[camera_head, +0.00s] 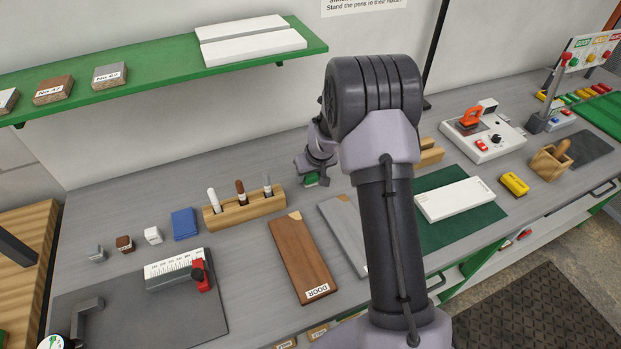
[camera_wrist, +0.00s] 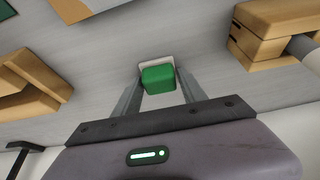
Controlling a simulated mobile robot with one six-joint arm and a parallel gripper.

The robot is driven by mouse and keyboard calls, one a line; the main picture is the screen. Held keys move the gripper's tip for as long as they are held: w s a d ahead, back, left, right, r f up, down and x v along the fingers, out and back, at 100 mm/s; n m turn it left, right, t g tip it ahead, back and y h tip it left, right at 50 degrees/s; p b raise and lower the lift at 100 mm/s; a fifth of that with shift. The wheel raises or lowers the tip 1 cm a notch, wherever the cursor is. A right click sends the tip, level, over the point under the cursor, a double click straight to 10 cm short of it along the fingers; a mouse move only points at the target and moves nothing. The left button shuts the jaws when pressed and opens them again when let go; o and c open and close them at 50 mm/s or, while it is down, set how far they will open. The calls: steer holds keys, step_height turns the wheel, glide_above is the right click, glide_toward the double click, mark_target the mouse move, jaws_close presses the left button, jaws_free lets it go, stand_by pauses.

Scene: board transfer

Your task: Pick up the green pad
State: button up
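The green pad (camera_wrist: 158,79) shows in the wrist view between the two fingertips of my gripper (camera_wrist: 160,84). A pale edge shows just behind it. The fingers stand on its left and right sides, very close to it; I cannot tell whether they press on it. In the head view, a small green patch of the pad (camera_head: 311,180) shows below my gripper (camera_head: 318,172), at the back of the grey bench. My arm hides the area right of it, and the head view does not show clearly whether the pad rests on the bench.
A wooden pen holder (camera_head: 246,210) with three pens stands to the left. A brown DOOR board (camera_head: 299,262) and a grey board (camera_head: 345,235) lie in front. A blue pad (camera_head: 185,223) lies farther left. A green shelf (camera_head: 150,72) hangs above the bench.

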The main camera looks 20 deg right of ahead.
steer(key=c, duration=0.8)
step_height(320, 180, up, 10)
steer(key=p, duration=0.2)
steer(key=shift+p, duration=0.4)
